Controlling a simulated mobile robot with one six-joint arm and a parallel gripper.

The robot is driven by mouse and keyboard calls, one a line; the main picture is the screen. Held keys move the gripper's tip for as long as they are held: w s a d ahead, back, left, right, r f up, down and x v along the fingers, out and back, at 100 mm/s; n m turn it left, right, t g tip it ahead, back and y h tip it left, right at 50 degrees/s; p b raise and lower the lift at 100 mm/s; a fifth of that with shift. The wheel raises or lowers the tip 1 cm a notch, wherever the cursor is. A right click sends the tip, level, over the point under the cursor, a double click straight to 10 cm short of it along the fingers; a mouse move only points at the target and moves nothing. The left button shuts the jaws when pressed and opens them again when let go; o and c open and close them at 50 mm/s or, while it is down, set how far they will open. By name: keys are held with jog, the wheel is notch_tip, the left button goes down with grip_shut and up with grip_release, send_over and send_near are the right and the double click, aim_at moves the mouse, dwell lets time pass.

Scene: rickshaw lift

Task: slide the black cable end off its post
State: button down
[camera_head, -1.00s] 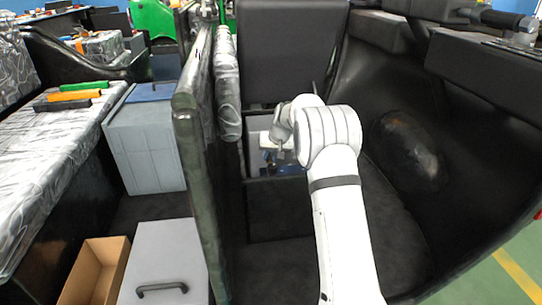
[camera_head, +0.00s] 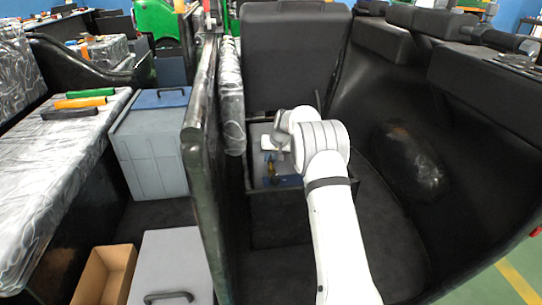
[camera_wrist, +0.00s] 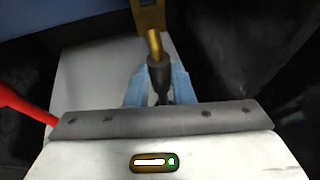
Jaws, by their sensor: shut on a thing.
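In the wrist view, the black cable end (camera_wrist: 159,72) is between the blue fingers of my gripper (camera_wrist: 158,88), which is shut on it. A brass-coloured piece (camera_wrist: 153,43) sticks out of its far end, towards a gold-coloured block (camera_wrist: 149,16) at the top edge. I cannot tell whether the post is still inside the cable end. In the head view, my gripper (camera_head: 270,148) is small and partly hidden by my wrist, over the open black compartment below the seat. A small brass-coloured spot (camera_head: 271,168) shows beneath it.
A red cable (camera_wrist: 24,106) lies at the left in the wrist view, beside my gripper. A black compartment wall (camera_head: 280,215) stands in front. A tall dark panel (camera_head: 205,170) is close on the left; a curved black shell (camera_head: 410,160) is on the right.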

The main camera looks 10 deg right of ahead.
jog(key=shift+w+r, duration=0.15)
jog(key=shift+w, duration=0.05)
jog(key=c, duration=1.3)
grip_release()
jog(key=shift+o, duration=0.2)
jog(key=p+v, duration=0.2)
jog(key=v, duration=0.5)
jog(key=shift+s+r, duration=0.2)
jog(key=shift+r, duration=0.05)
